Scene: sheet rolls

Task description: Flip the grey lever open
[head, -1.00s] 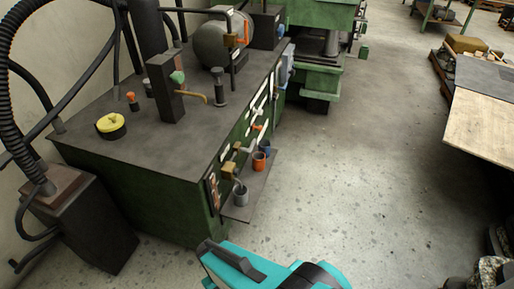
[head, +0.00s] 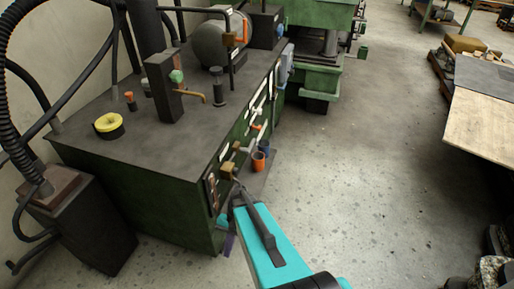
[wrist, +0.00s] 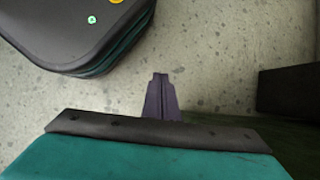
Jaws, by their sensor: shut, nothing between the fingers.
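A small grey lever (head: 237,147) sits on a brass valve (head: 228,171) on the front side of the green machine (head: 130,195). It is small, and I cannot tell its exact angle. My gripper's purple fingers (head: 228,243) show low beside the machine's near front corner, below the valve and apart from the lever. In the wrist view the fingers (wrist: 161,98) are together, empty, over bare floor. The lever does not show clearly in the wrist view. My teal arm hides part of the shelf below the valve.
An orange cup (head: 259,161) and a blue cup (head: 264,147) stand by the machine's side shelf. An orange-handled valve (head: 256,127) is farther along. A dark pedestal (head: 85,225) stands at left.

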